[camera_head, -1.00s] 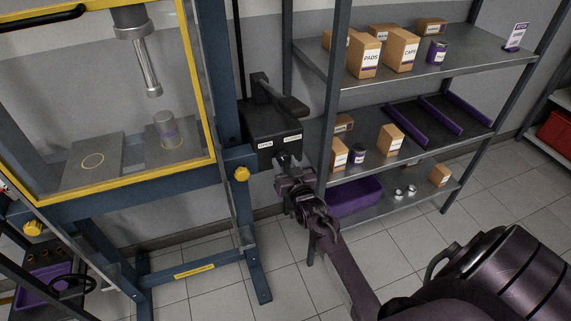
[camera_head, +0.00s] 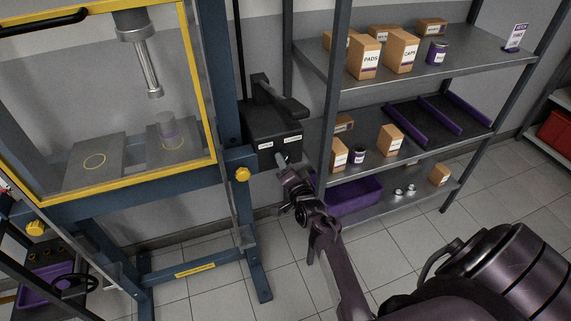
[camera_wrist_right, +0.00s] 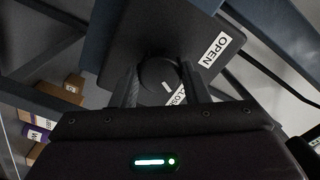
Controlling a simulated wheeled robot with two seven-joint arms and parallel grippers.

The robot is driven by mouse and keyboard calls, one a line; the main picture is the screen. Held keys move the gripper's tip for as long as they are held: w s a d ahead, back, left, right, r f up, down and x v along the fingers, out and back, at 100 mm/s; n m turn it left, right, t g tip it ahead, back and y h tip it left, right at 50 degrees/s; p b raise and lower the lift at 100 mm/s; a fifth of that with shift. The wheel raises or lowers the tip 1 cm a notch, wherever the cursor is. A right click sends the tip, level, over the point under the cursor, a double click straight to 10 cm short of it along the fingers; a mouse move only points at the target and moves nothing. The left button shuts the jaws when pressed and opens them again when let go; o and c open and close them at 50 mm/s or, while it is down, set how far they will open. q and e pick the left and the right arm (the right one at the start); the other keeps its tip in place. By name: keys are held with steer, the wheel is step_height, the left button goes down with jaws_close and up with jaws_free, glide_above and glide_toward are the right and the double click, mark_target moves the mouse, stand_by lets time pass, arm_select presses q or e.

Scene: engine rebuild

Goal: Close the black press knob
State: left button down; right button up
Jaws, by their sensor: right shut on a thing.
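The black press knob (camera_wrist_right: 158,76) is round with a white pointer line, on the black control box (camera_head: 270,128) at the press frame's right side. In the right wrist view it sits between the two fingers of my right gripper (camera_wrist_right: 160,88), which is shut on it. The pointer is tilted. In the head view my right gripper (camera_head: 283,168) reaches the lower front of the box, and the knob is hidden there. My left gripper is in no view.
The blue press frame (camera_head: 228,110) with its yellow-edged guard (camera_head: 197,80) stands left of the box. A yellow knob (camera_head: 242,174) sticks out close to my right gripper. The shelf rack (camera_head: 326,130) with boxes stands close on the right. A purple bin (camera_head: 357,196) is on the lowest shelf.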

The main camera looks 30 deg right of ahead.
steer(key=shift+m, duration=0.6)
steer(key=o, duration=1)
steer(key=p+v, duration=0.5)
steer(key=v, duration=0.2)
steer(key=shift+s+a, duration=0.1)
steer(key=shift+s, duration=0.3)
